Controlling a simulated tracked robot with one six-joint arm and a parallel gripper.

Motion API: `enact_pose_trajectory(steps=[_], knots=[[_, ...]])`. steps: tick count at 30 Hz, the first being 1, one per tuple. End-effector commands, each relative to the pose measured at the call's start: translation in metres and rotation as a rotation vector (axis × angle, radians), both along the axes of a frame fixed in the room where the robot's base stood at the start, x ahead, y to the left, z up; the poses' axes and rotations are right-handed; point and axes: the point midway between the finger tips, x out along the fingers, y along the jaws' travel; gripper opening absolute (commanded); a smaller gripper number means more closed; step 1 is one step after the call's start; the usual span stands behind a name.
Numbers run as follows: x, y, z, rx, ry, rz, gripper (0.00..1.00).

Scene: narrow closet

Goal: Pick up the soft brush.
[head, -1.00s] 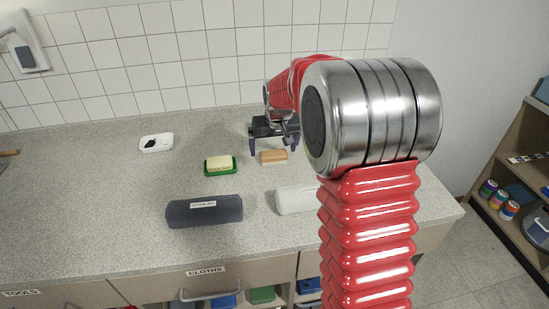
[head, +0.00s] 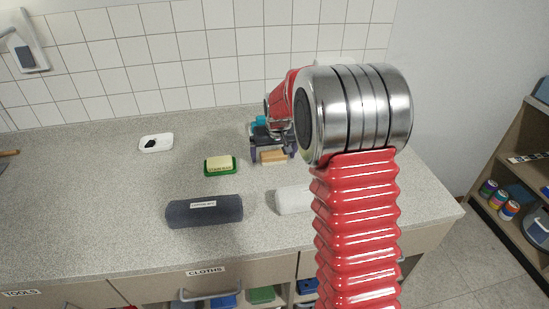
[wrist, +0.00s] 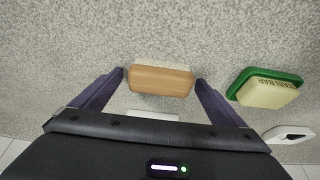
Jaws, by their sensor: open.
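The soft brush appears to be the small block with a tan wooden back (head: 272,157) on the grey speckled counter, with a pale edge along one side. In the wrist view it lies (wrist: 162,82) crosswise between the two dark fingers of my gripper (wrist: 161,76). The fingertips are at its two short ends, with a narrow gap on each side. In the head view my gripper (head: 271,152) is low over it, and my arm hides part of the area behind. The jaws are open and hold nothing.
A yellow stain bar in a green dish (head: 220,166) lies to the left. A dark roll (head: 204,211) and a white roll (head: 293,200) lie nearer the front edge. A tiled wall (head: 180,60) bounds the counter's back.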

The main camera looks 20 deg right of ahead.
Motion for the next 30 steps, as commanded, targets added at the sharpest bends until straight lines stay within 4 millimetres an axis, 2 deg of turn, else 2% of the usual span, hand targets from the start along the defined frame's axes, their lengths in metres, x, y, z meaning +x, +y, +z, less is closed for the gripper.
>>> enact_pose_trajectory(steps=[5,24,30], knots=[[0.0,0.0001,0.0001,0.0,0.0,0.0,0.93],[0.0,0.0003,0.0003,0.0,0.0,0.0,0.49],[0.0001,0.0005,0.0005,0.0,0.0,0.001,0.49]])
